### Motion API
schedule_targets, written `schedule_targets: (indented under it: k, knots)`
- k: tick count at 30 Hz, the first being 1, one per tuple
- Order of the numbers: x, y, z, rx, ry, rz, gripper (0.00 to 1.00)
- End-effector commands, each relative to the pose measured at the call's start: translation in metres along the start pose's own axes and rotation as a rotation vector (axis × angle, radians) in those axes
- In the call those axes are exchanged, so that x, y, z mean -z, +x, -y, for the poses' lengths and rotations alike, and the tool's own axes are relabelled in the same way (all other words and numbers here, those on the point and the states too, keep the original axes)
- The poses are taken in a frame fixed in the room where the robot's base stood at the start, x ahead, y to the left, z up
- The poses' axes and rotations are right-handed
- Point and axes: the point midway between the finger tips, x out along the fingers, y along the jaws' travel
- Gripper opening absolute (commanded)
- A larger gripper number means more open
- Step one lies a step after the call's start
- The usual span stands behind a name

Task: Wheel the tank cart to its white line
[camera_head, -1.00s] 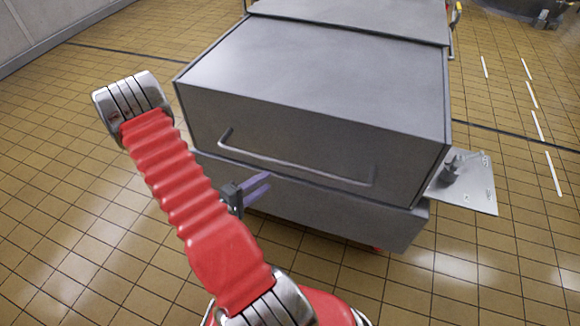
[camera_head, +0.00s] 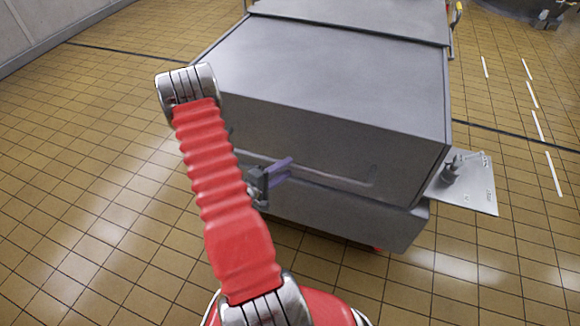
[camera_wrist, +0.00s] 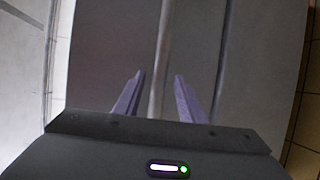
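The tank cart (camera_head: 330,130) is a big grey metal box on a lower base, standing in front of me in the head view. Its handle (camera_head: 345,182) is a horizontal bar on the near face; my arm hides the left part. My gripper (camera_head: 285,168) is at the handle's left half. In the wrist view the two purple fingers stand apart, and the handle bar (camera_wrist: 157,60) runs between them without visible contact on either side. How deep the bar lies between the fingers is unclear. Several white lines (camera_head: 553,174) mark the floor at the right.
A flat metal plate with a small fitting (camera_head: 470,180) sticks out at the cart's right side. Another grey body (camera_head: 370,18) adjoins behind. A wall (camera_head: 40,30) stands at the far left. Tiled floor is clear on the left and at the front right.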

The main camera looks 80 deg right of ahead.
Motion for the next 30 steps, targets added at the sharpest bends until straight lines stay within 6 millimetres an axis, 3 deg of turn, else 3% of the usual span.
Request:
schedule_targets:
  k: [9,19,30]
  knots:
    - [0.0,0.03,0.0,0.0,0.0,0.001,0.37]
    - [0.0,0.032,0.0,0.0,0.0,0.001,0.37]
    - [0.0,0.032,0.0,0.001,-0.001,0.001,0.11]
